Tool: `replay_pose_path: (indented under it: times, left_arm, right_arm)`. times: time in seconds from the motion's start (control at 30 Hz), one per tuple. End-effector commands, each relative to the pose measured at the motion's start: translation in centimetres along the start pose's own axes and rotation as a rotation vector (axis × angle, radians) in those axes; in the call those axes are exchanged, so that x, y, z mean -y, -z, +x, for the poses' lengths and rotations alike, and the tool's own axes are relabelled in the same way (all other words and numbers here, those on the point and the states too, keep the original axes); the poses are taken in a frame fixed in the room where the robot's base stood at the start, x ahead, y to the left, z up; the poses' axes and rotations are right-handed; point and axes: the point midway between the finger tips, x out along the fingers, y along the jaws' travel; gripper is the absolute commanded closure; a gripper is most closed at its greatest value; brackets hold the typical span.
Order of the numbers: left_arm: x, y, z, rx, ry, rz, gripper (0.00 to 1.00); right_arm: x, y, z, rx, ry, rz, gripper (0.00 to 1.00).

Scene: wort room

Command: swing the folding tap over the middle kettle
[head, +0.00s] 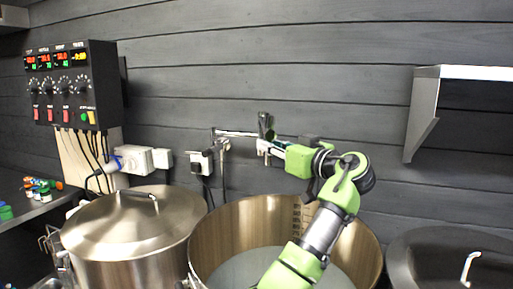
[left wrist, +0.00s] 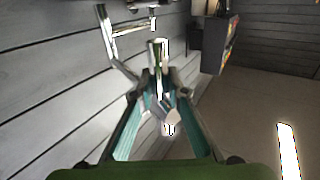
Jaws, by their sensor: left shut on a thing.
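The folding tap (head: 240,134) is a thin steel pipe on the dark plank wall, reaching right from its wall joint. Its outer end is at my left gripper (head: 264,147), behind and above the back rim of the middle kettle. The middle kettle (head: 231,221) is open, steel, with pale liquid in it; my green arm hides part of it. In the left wrist view the teal fingers of my left gripper (left wrist: 160,95) close on the tap's metal end piece, and the jointed pipe (left wrist: 118,55) runs away toward the wall. My right gripper is not in view.
A lidded steel kettle (head: 135,235) stands to the left and a dark-lidded kettle (head: 450,250) to the right. A control box (head: 72,85) hangs on the wall at left. A steel shelf (head: 465,73) juts out at right. The wall between is mostly clear.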

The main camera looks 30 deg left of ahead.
Motion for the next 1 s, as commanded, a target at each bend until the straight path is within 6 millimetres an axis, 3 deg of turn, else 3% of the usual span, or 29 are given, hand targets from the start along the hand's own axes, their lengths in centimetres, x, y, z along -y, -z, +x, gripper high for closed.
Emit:
replay_pose_path:
  times: [0.6,0.63,0.7,1.0]
  left_arm:
    - [-0.92,0.08,-0.5,-0.001,-0.005,-0.001,1.0]
    - [-0.91,0.08,-0.49,-0.001,-0.005,-0.001,0.81]
    - [-0.89,0.07,-0.48,-0.001,-0.004,-0.001,0.69]
    - [-0.83,0.02,-0.49,0.0,-0.002,-0.001,0.69]
  right_arm:
    - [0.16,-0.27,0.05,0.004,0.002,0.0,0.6]
    - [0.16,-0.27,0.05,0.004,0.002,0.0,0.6]
    - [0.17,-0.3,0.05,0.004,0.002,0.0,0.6]
    - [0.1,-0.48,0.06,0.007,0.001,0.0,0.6]
